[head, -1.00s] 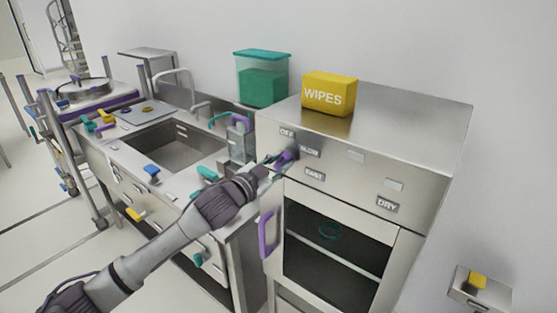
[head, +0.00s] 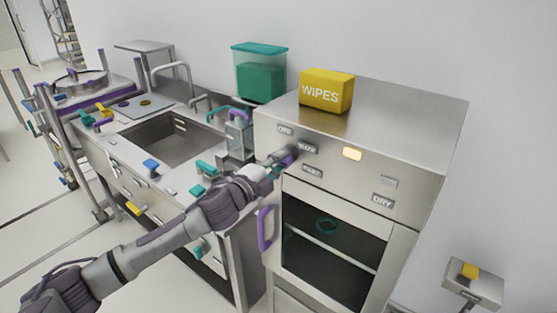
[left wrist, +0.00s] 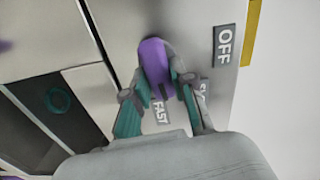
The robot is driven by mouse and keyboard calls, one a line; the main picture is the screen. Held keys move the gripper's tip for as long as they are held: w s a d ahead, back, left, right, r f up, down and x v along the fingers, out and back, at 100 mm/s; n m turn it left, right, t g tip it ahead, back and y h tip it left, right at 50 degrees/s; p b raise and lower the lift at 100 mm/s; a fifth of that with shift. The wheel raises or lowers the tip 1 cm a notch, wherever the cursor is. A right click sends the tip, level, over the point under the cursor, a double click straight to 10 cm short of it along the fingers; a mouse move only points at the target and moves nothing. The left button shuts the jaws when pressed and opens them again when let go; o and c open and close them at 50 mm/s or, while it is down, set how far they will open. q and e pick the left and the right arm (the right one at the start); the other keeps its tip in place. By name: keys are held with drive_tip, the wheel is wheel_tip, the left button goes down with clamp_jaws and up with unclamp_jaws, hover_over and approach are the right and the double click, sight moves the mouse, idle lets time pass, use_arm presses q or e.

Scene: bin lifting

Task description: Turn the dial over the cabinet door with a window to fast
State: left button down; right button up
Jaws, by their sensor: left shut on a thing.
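The cabinet with a dark window door (head: 335,235) stands at the right. Above the door its steel panel carries a purple dial (head: 284,156) and the labels OFF (head: 285,130), SLOW (head: 308,149) and FAST (head: 312,171). My left gripper (head: 276,163) is at the dial. In the left wrist view, its teal fingers (left wrist: 160,98) are shut on the purple dial (left wrist: 153,60), one on each side. There, the dial's near end lies between the FAST label (left wrist: 160,112) and the SLOW label, which a finger partly hides. My right gripper is not in view.
An amber lamp (head: 352,154) is lit on the panel, near a DRY label (head: 383,199). A yellow WIPES box (head: 326,92) sits on the cabinet top. The door has a purple handle (head: 265,229). A sink counter (head: 172,150) stands to the left.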

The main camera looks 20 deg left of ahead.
use_arm(q)
drive_tip(key=shift+f+m, duration=0.2)
drive_tip(key=shift+m, duration=1.4)
drive_tip(key=c, duration=1)
unclamp_jaws()
drive_tip(key=shift+o, duration=0.2)
drive_tip(key=v, duration=1.2)
